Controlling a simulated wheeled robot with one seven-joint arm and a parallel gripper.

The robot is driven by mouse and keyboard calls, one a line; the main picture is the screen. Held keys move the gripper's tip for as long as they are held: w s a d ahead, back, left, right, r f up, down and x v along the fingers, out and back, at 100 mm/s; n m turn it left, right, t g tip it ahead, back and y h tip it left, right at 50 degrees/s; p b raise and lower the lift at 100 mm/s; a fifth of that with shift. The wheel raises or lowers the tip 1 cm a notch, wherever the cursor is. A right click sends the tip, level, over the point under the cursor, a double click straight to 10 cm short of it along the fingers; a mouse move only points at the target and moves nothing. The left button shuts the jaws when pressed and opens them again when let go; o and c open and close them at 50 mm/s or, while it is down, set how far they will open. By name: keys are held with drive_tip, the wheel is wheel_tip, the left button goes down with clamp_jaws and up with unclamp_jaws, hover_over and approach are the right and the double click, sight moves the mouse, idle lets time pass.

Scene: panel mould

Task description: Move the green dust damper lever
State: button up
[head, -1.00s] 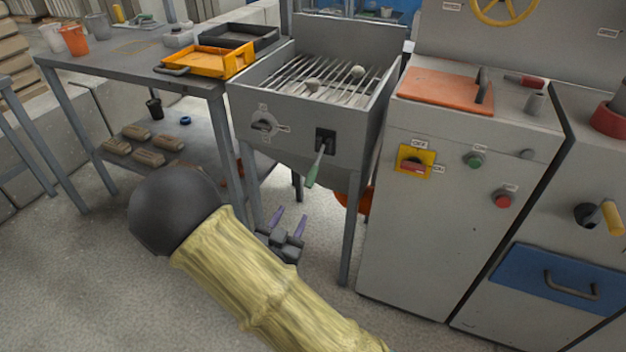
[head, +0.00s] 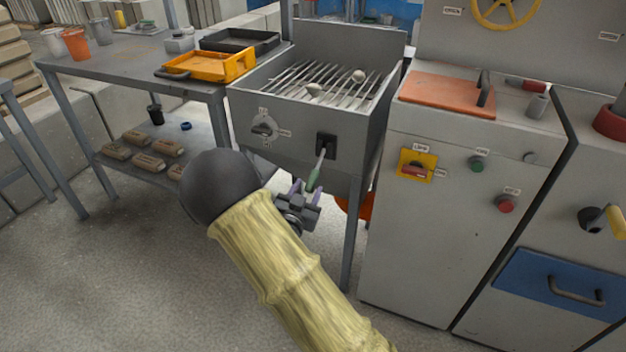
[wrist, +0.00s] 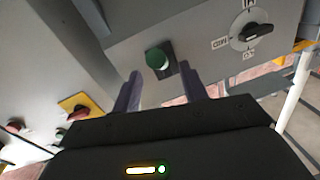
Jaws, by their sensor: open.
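The green-handled damper lever (head: 315,177) hangs down from a black slotted plate (head: 326,145) on the front of the grey grated box (head: 290,148). My gripper (head: 304,188) is open, with its purple fingers pointing up at the lever's green grip. In the wrist view the round green end of the lever (wrist: 157,59) shows between and a little beyond the two fingers of my gripper (wrist: 160,92). I cannot tell whether either finger touches it. Part of the grip's lower end is hidden by the gripper in the head view.
A rotary knob (head: 264,130) sits left of the lever on the same front. A grey cabinet (head: 440,240) with a yellow switch plate (head: 416,165) and buttons stands close on the right. A box leg (head: 350,235) stands just right of my gripper. A table with trays (head: 210,65) is left.

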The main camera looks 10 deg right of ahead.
sight(310, 184)
drive_tip(key=x, duration=0.5)
drive_tip(key=shift+w+d+b, duration=0.2)
drive_tip(key=shift+w+b, duration=0.1)
clamp_jaws()
